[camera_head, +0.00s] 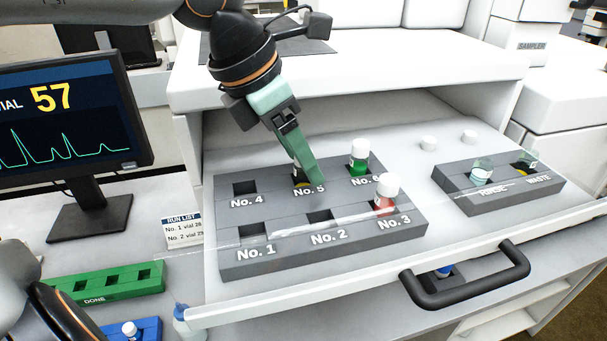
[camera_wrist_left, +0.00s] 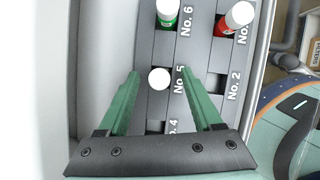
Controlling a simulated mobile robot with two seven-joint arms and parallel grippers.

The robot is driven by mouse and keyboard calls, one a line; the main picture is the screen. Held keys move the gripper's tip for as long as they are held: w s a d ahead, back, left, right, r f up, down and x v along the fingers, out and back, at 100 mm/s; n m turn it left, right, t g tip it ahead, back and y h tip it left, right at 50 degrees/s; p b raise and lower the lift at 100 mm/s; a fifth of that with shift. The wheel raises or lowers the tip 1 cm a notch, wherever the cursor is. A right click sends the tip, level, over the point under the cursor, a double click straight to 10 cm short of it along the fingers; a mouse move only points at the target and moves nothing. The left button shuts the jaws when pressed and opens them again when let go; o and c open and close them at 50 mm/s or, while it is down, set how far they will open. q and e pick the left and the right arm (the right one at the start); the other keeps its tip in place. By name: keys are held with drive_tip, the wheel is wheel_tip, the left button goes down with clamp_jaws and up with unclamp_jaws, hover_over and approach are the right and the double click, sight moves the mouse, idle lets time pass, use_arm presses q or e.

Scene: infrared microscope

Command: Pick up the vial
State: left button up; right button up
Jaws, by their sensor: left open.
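My left gripper (camera_head: 312,178) is open and points down at slot No. 5 of the grey vial rack (camera_head: 285,250). In the left wrist view a white-capped vial (camera_wrist_left: 159,79) stands in slot No. 5, between the two spread green fingers, with a gap on each side. In the head view the fingers hide most of this vial, and only a yellowish bit shows. A green vial (camera_head: 359,160) with a white cap stands in No. 6. A red vial (camera_head: 385,200) with a white cap stands in No. 3. Slots No. 1, No. 2 and No. 4 are empty. My right gripper is not in view.
The rack sits on a white drawer with a clear front edge and a black handle (camera_head: 466,284). A grey rinse and waste rack (camera_head: 510,195) stands to the right. A monitor (camera_head: 60,115), a green DONE rack (camera_head: 118,290) and a blue rack (camera_head: 148,328) are at left.

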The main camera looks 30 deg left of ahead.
use_arm(q)
drive_tip(key=shift+c, duration=0.4)
clamp_jaws()
drive_tip(key=shift+r, duration=0.55)
wheel_tip(320, 180, up, 2)
drive_tip(key=shift+r, duration=0.15)
drive_tip(key=s+d+r, duration=0.9)
drive_tip(key=s+d, duration=0.1)
drive_tip(key=shift+r, duration=0.35)
